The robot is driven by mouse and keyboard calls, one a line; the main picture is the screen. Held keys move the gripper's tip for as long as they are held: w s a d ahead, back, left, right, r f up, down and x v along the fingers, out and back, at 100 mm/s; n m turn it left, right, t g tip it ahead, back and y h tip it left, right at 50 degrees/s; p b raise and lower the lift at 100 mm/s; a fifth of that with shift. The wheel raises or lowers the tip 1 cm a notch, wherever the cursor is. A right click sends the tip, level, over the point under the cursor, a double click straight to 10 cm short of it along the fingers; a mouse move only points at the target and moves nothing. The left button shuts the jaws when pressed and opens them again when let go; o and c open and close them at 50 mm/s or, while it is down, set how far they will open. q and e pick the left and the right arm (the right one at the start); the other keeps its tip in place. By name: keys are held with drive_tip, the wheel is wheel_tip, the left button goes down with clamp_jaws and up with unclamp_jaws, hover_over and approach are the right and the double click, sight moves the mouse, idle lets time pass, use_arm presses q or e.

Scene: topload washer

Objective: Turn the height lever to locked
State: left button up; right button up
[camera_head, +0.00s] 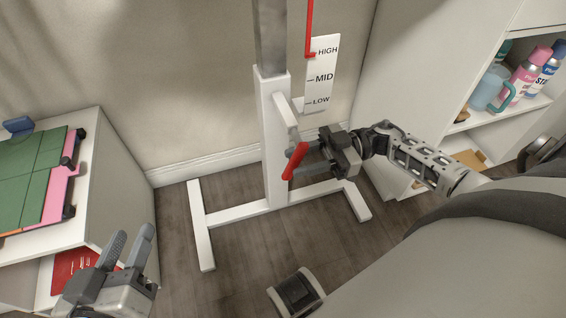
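The red height lever (294,162) sits on the white stand post (275,120), tilted with its upper end to the right. My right gripper (306,161) reaches in from the right, its fingertips at the lever's right side. Its fingers look apart; whether they touch the lever is unclear. A white scale plate (322,75) reads HIGH, MID and LOW, and a red pointer (309,35) ends beside HIGH. My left gripper (131,233) is open and empty at the lower left, far from the lever.
The stand's white base (240,216) rests on the dark wood floor. At left, a white cabinet (115,170) carries a green and pink board (35,175).

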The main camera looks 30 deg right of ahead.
sight(289, 164)
drive_tip(key=shift+x, duration=2.1)
drive_tip(key=shift+w, duration=0.1)
clamp_jaws()
